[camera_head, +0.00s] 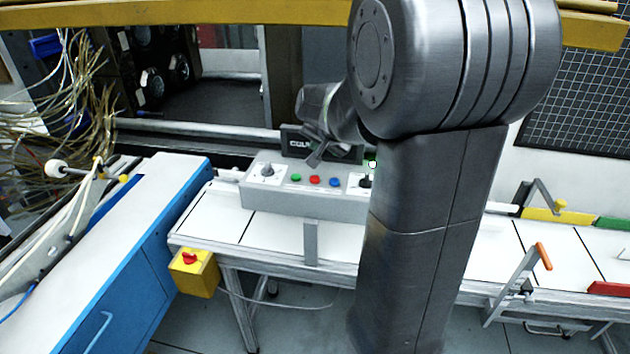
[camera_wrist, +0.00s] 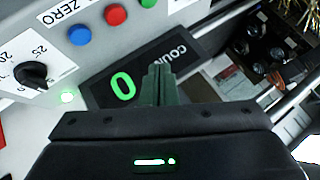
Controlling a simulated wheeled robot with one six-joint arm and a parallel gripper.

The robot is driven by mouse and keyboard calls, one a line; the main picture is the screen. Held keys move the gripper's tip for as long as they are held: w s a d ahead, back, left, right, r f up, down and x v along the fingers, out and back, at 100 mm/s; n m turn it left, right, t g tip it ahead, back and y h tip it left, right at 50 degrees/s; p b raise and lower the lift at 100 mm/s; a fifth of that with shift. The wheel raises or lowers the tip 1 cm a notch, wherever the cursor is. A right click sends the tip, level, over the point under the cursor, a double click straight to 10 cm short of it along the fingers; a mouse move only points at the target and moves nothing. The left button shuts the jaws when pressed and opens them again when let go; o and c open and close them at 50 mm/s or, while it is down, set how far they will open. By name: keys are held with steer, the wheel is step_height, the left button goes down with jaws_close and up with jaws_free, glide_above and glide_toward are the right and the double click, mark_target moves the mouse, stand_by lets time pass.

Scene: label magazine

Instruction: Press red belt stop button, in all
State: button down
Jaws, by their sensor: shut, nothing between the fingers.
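A grey control panel (camera_head: 330,205) stands on the white table and carries a green, a red and a blue button in a row. The red button (camera_head: 315,181) is in the middle of the row; it also shows at the top of the wrist view (camera_wrist: 116,15). The green button (camera_head: 296,178) is to its left and the blue button (camera_head: 334,183) to its right in the head view. My gripper (camera_wrist: 158,75) is shut and empty. It appears over the black counter display, apart from the red button; its fingertips (camera_head: 314,158) are small in the head view.
The counter display (camera_wrist: 125,87) reads a green 0. A yellow box with a red knob (camera_head: 190,259) hangs at the table's front left corner. An orange-handled lever (camera_head: 543,256) is at right. My arm hides part of the panel.

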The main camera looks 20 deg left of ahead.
mark_target(316, 181)
step_height(316, 181, down, 7)
steer(key=b, duration=0.4)
steer(key=shift+r+b, duration=0.1)
steer(key=shift+b, duration=0.25)
stand_by(1.5)
steer(key=shift+f+b, duration=0.4)
steer(key=shift+b, duration=0.05)
steer(key=shift+f+b, duration=0.5)
steer(key=shift+f, duration=0.05)
stand_by(0.5)
steer(key=shift+r, duration=0.1)
steer(key=shift+r+p, duration=0.75)
steer(key=shift+r, duration=0.15)
steer(key=shift+r, duration=0.1)
step_height(316, 181, up, 5)
steer(key=p, duration=0.4)
